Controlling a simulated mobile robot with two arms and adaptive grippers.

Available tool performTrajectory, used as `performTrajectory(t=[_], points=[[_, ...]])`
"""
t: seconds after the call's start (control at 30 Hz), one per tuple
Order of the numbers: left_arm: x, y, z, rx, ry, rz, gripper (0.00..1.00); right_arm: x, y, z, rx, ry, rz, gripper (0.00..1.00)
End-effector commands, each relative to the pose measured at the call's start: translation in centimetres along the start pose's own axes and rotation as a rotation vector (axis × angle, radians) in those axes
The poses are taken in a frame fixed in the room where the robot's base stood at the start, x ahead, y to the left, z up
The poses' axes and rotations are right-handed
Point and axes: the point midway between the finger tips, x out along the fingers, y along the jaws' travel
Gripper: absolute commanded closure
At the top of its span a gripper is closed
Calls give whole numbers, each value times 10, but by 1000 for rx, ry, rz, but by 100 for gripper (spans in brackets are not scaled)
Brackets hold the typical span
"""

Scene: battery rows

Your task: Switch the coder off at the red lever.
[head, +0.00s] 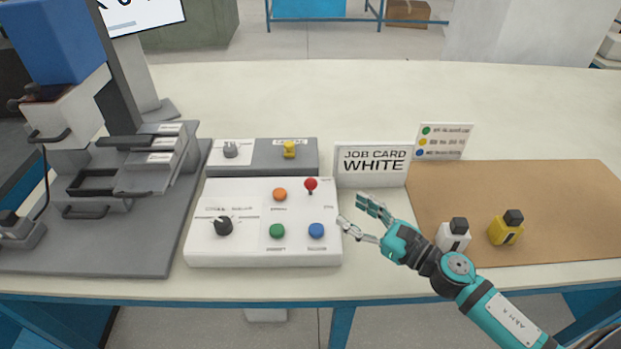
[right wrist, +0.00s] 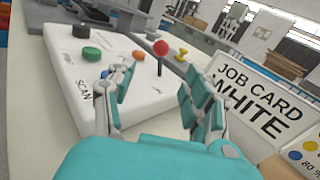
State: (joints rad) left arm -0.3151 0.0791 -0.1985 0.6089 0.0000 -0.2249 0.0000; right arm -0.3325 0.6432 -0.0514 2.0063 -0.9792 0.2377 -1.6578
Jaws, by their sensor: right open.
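The white control box (head: 200,250) stands on the table, left of my right gripper. Its red lever (head: 311,184), a red ball on a short stem, rises at the upper right of the box's top; it also shows in the right wrist view (right wrist: 161,48), beyond the fingers. My right gripper (head: 353,212) is open and empty, just off the box's right edge and apart from the lever. The coder, which I take to be the grey machine (head: 130,170) with the blue top, stands at the left. My left gripper is not in view.
The box also carries orange (head: 280,194), green (head: 277,231) and blue (head: 316,230) buttons and a black knob (head: 223,226). A "WHITE" job card (head: 371,165) stands close behind my gripper. White (head: 453,238) and yellow (head: 505,230) bottles stand on the brown mat (head: 560,195).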

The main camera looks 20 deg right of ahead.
Motion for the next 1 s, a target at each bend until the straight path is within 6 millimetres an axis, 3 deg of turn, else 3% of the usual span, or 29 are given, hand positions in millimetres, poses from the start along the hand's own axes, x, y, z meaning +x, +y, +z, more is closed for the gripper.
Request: performTrajectory(t=[0.13, 0.4, 0.5, 0.7, 1.0], points=[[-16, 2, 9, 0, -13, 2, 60, 36, -1, 6, 0, -4, 0, 47], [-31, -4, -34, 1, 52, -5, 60, 92, -1, 4, 1, -3, -2, 47], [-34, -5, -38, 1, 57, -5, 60, 107, -1, 3, 3, -2, -2, 47], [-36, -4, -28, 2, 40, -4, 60, 124, 0, 1, 2, -1, -1, 47], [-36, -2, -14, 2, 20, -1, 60, 126, 0, 0, 2, 0, -1, 47]])
